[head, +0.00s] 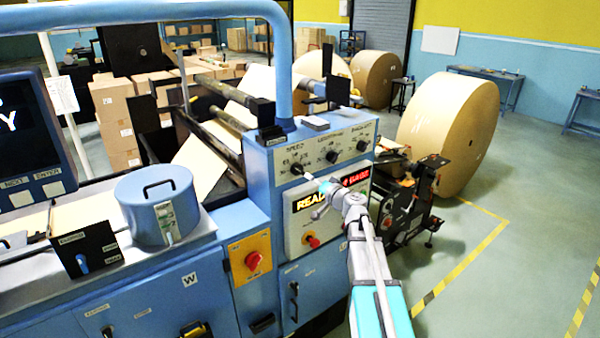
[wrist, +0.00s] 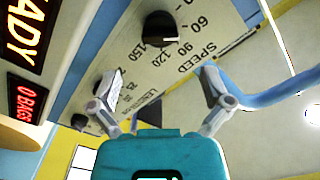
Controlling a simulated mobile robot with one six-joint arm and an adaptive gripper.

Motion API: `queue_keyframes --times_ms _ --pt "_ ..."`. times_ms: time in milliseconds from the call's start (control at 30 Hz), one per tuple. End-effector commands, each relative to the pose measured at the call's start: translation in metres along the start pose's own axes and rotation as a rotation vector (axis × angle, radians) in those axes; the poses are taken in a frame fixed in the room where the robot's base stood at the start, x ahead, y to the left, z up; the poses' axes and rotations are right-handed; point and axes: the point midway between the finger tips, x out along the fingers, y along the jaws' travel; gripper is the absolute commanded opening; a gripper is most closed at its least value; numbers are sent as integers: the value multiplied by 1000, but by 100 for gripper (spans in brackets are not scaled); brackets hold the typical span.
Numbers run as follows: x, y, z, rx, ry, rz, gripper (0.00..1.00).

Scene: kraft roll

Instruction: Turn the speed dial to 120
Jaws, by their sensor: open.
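The speed dial (head: 297,169) is a black round knob at the left end of the grey control panel on the blue machine. In the wrist view the knob (wrist: 160,28) sits at the top, with 60, 90, 120 and 150 printed around it. A pale mark on its lower right edge seems to face near 90, but I cannot tell exactly. My gripper (wrist: 161,78) is open and empty, its fingers spread wide apart with the knob ahead between them. In the head view my gripper (head: 314,194) is just below and right of the dial, apart from it.
A second dial (head: 332,156) and a third dial (head: 361,145) are on the same panel to the right. Below are the lit READY display (head: 318,199) and a red button (head: 312,240). A blue tube (wrist: 277,94) passes close to my right finger in the wrist view.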

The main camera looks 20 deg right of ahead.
Motion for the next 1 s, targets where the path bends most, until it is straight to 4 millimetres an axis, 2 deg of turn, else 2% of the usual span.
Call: queue_keyframes --times_ms 33,200,500,700,1000 --pt "11 1 -1 0 -1 -1 99" --pt "38 1 -1 0 -1 -1 99" --pt "71 1 -1 0 0 0 99" --pt "79 0 0 0 0 0 99" --pt "79 0 0 0 0 0 99"
